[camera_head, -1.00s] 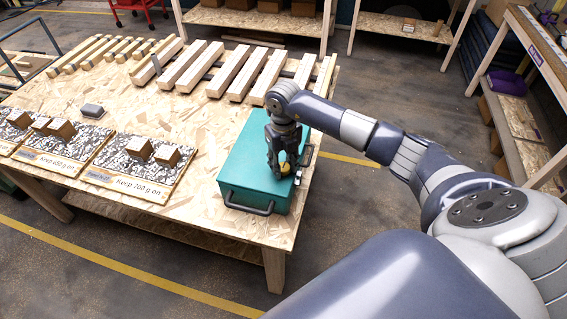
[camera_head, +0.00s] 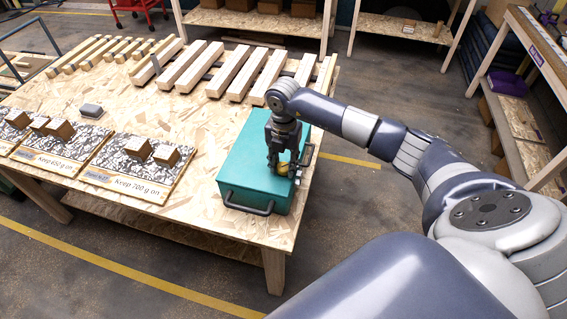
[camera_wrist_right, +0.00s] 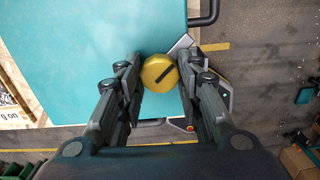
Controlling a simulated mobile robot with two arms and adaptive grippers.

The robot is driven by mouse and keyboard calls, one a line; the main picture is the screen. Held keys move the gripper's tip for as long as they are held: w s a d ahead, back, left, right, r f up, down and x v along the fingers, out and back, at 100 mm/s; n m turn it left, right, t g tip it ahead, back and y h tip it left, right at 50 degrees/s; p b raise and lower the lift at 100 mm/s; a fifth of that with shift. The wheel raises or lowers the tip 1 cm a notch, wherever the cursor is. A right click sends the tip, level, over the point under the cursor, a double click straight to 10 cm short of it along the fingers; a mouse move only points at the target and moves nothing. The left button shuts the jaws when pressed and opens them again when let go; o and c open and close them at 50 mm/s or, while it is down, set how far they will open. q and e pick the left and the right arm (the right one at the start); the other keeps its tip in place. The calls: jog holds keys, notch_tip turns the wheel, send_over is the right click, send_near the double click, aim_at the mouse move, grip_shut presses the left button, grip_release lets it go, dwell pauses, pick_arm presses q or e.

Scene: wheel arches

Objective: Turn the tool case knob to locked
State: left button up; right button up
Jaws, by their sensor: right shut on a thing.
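The teal tool case (camera_head: 247,172) lies on the wooden table near its right front corner, with a dark handle on its front side. Its round yellow knob (camera_head: 282,168) is on the top, near the right edge. In the right wrist view the knob (camera_wrist_right: 159,72) has a dark slanted mark on its face. My right gripper (camera_head: 279,170) points down at the knob, and its fingers (camera_wrist_right: 160,80) are shut on the knob's two sides. A grey plate (camera_wrist_right: 181,44) shows partly behind the knob. My left gripper is not in view.
The table (camera_head: 200,118) also bears boards with wooden blocks (camera_head: 166,155) at the left and wooden slats (camera_head: 230,72) at the back. Shelves stand behind and at the right.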

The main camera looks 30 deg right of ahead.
aim_at(283, 166)
jog(key=m, duration=0.3)
jog(key=shift+m, duration=2.1)
jog(key=o, duration=1.1)
jog(key=shift+r, duration=0.1)
notch_tip(283, 166, up, 12)
jog(key=shift+f, duration=0.1)
